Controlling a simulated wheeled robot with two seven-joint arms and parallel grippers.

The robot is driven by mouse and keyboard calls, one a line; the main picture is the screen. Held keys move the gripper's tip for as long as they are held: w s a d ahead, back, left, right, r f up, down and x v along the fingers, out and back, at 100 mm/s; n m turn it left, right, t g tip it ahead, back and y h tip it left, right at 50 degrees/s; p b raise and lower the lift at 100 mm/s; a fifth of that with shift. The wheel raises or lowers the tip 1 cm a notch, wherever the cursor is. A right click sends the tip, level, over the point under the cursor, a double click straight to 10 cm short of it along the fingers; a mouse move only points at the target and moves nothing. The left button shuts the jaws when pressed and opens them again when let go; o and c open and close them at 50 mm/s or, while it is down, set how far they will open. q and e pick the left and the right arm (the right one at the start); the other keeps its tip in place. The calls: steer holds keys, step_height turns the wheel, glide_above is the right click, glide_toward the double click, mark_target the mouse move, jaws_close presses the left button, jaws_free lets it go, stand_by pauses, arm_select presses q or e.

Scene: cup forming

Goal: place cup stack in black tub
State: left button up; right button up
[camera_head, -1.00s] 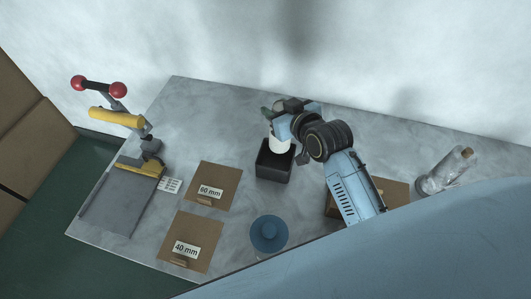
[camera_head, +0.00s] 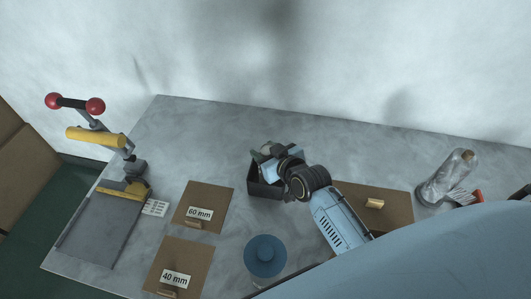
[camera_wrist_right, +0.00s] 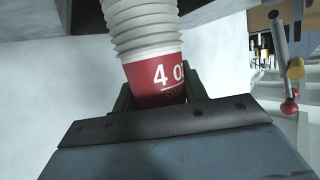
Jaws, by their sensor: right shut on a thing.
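The black tub (camera_head: 262,189) stands on the grey table near its middle. My right gripper (camera_head: 268,152) is at the tub's opening and covers much of it in the head view. In the right wrist view my right gripper (camera_wrist_right: 160,98) is shut on the cup stack (camera_wrist_right: 152,68), nested paper cups with white rims and a red printed band. In the head view the stack is mostly hidden by the gripper. How deep the stack sits in the tub cannot be told. My left gripper is not in view.
A lever press (camera_head: 100,140) with red knobs stands at the left. Brown boards marked 60 mm (camera_head: 207,202) and 40 mm (camera_head: 180,262) lie left of the tub. A blue round object (camera_head: 265,256) is in front. A wrapped clear sleeve (camera_head: 445,180) lies at the right.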

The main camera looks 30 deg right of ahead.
steer(key=shift+f, duration=0.2)
steer(key=o, duration=1.3)
steer(key=shift+f, duration=0.1)
steer(key=shift+s, duration=0.1)
steer(key=p+v, duration=0.1)
steer(key=v, duration=1.1)
